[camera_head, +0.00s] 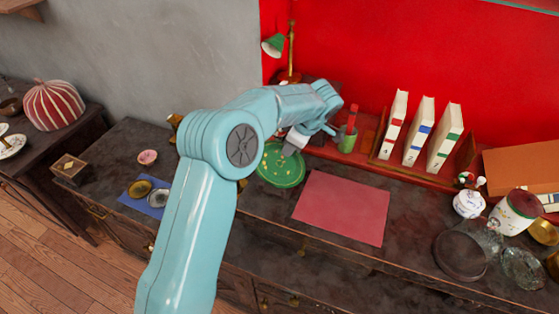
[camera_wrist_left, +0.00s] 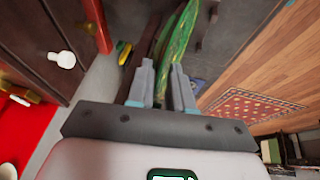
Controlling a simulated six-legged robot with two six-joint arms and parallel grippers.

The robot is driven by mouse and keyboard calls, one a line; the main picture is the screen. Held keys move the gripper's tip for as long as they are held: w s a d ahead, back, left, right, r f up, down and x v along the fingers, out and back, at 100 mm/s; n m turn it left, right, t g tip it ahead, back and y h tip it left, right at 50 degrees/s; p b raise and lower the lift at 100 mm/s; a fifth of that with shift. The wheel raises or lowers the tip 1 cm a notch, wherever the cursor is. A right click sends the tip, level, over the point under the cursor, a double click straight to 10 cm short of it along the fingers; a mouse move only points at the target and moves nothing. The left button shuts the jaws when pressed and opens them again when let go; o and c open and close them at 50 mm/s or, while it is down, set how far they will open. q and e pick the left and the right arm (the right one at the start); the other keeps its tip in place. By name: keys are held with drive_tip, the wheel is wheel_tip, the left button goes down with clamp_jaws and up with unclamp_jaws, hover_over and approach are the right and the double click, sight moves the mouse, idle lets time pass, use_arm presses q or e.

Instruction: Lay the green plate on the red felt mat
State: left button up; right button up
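The green plate (camera_head: 277,172) shows in the head view on the dark cabinet top, left of the red felt mat (camera_head: 342,207). The mat lies flat and bare. My left gripper (camera_head: 298,142) is at the plate's far right edge. In the left wrist view the plate (camera_wrist_left: 178,36) is seen nearly edge-on, just past and partly between the fingertips of my left gripper (camera_wrist_left: 162,68). The fingers stand apart with a gap between them; I cannot tell whether either touches the plate. My arm hides part of the plate's left side. My right gripper is not in view.
A green cup (camera_head: 347,139) and a brass lamp with a green shade (camera_head: 274,45) stand behind the plate. White books (camera_head: 419,132) stand behind the mat. Jars (camera_head: 468,204) and glassware (camera_head: 522,268) crowd the right. A blue cloth (camera_head: 148,207) with small dishes lies left.

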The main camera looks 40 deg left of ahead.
use_arm(q)
drive_tip(key=shift+a+f, duration=0.15)
drive_tip(key=shift+f, duration=0.15)
clamp_jaws()
drive_tip(key=shift+r, duration=0.1)
idle(1.1)
